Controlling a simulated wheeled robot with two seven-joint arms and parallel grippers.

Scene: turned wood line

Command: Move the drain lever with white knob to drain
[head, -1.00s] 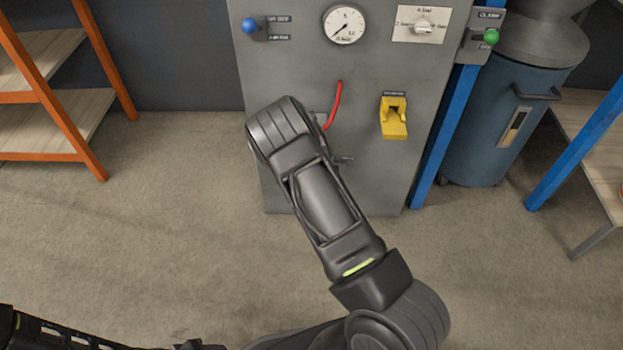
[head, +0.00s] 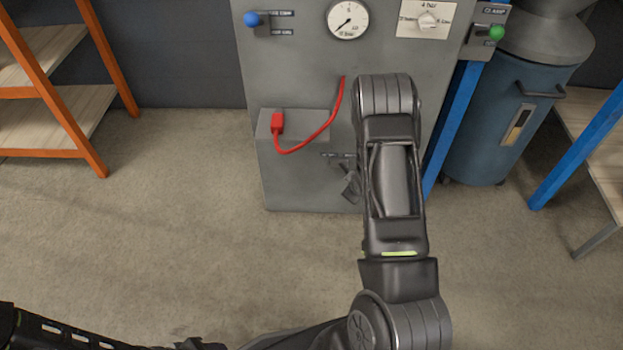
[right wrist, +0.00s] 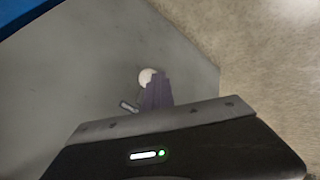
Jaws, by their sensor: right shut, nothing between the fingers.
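The white knob (right wrist: 147,76) of the drain lever shows in the right wrist view, just beyond the fingertips of my right gripper (right wrist: 157,92). The gripper is shut and empty, and its fingers overlap the knob's lower edge. I cannot tell whether they touch it. A small label plate (right wrist: 129,107) is beside the fingers. In the head view my right gripper (head: 350,186) is low in front of the grey cabinet (head: 300,185), and the knob is hidden there behind my arm.
A red cable with a red plug (head: 277,123) hangs on the cabinet, left of my right arm.

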